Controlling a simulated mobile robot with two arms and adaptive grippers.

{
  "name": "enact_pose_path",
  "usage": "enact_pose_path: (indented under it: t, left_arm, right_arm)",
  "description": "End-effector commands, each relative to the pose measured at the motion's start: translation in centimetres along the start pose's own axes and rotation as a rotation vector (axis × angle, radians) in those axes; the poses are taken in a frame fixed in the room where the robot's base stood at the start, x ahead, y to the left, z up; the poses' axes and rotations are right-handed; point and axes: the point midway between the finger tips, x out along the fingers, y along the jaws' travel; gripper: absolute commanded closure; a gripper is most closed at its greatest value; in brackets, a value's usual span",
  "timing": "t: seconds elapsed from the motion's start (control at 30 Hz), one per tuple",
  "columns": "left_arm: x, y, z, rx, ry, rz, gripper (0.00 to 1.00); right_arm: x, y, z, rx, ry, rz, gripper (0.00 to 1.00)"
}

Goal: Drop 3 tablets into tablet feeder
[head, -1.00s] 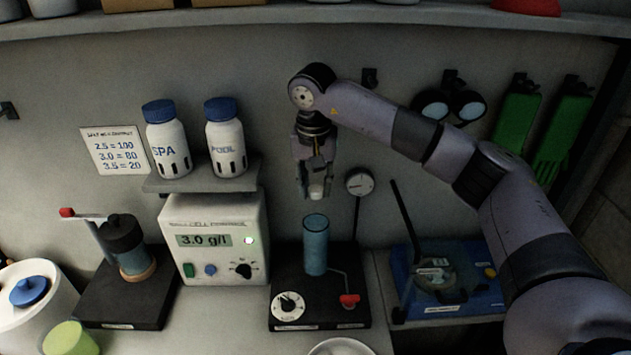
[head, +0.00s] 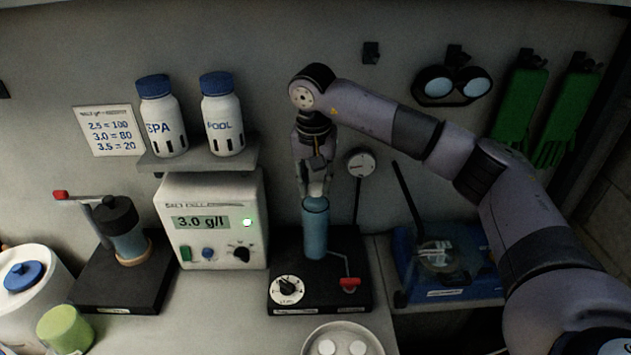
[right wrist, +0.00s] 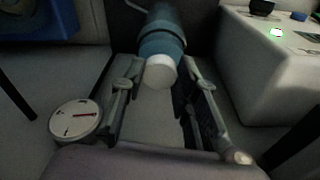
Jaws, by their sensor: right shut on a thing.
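The tablet feeder (head: 276,301) is a black base with a blue upright tube (head: 315,232), a dial and a red-handled lever. My right gripper (head: 315,192) points down just above the tube's mouth. It is shut on a white tablet (right wrist: 160,71), which shows between its fingertips in the right wrist view, in front of the blue tube (right wrist: 160,28). Two more white tablets (head: 327,347) (head: 357,348) lie in a pale round dish (head: 311,343) at the bottom edge. My left gripper is not in view.
A salt cell control box (head: 213,222) reading 3.0 g/l stands left of the feeder. SPA and POOL bottles (head: 221,125) sit on a shelf above it. A round gauge (head: 361,163) is close right of my gripper. A blue device (head: 446,262) stands right.

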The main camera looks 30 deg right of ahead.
Motion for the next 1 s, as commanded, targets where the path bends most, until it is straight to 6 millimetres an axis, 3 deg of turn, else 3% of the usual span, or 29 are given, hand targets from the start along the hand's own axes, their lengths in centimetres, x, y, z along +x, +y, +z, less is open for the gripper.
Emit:
enact_pose_path:
  t: [0.13,0.17,0.5,1.0]
  left_arm:
    - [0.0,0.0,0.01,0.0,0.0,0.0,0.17]
    - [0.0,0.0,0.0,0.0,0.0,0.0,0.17]
    - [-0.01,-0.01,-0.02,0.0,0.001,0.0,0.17]
    - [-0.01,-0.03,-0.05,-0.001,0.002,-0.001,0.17]
  right_arm:
    - [-0.02,-0.01,0.01,0.0,0.0,0.0,0.9]
    - [-0.02,0.0,0.01,0.0,0.0,0.0,0.71]
    - [-0.02,0.0,0.01,0.0,0.0,0.0,0.48]
    - [-0.01,-0.01,0.02,0.0,0.0,0.0,0.48]
